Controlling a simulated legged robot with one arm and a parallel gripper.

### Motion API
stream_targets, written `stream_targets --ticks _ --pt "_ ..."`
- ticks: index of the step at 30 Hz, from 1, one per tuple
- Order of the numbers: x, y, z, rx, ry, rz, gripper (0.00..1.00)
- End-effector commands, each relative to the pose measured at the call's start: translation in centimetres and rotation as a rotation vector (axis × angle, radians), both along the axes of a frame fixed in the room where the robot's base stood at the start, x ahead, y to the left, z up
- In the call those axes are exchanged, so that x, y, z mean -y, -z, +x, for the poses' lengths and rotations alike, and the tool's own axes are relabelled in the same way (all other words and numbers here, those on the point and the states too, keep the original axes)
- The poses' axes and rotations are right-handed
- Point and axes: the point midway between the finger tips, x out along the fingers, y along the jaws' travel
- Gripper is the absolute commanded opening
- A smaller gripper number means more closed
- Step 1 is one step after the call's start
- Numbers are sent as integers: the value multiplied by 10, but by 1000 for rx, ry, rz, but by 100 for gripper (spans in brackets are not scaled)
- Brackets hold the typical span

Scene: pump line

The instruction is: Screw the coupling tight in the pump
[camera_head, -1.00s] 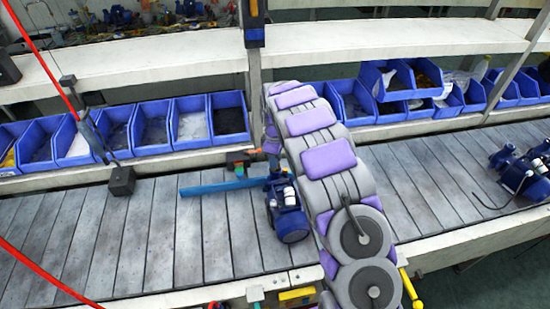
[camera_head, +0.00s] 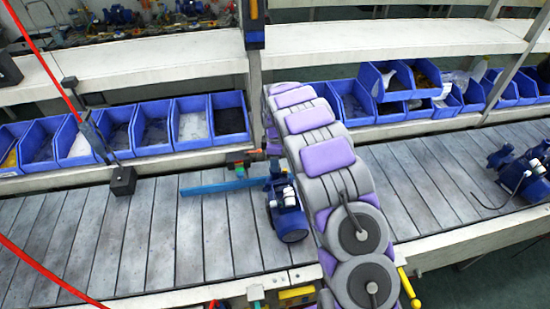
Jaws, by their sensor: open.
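A blue pump (camera_head: 291,222) with a white cylindrical part (camera_head: 289,196) stands on the slatted line in the middle, just left of my arm. A long flat blue bar (camera_head: 222,187) reaches left from the pump's upper end. My grey and purple arm runs from the bottom right up and away, then bends down behind the pump. My gripper is hidden behind my arm and the pump. I cannot make out the coupling or whether anything touches it.
Another blue pump (camera_head: 525,172) with a dark hose stands at the right. Blue bins (camera_head: 230,120) line the back under a white shelf (camera_head: 150,65). A black block (camera_head: 122,181) on a post stands left. The slats (camera_head: 90,240) at left are clear; red cables hang there.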

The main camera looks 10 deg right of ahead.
Motion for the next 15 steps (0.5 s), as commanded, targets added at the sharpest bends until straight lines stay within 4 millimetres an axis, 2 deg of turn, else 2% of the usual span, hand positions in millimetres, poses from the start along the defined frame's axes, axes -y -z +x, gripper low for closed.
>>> stream_targets --ticks 11,15 --pt "0 0 0 1 -50 0 46" --pt "0 -2 0 0 -159 1 46"
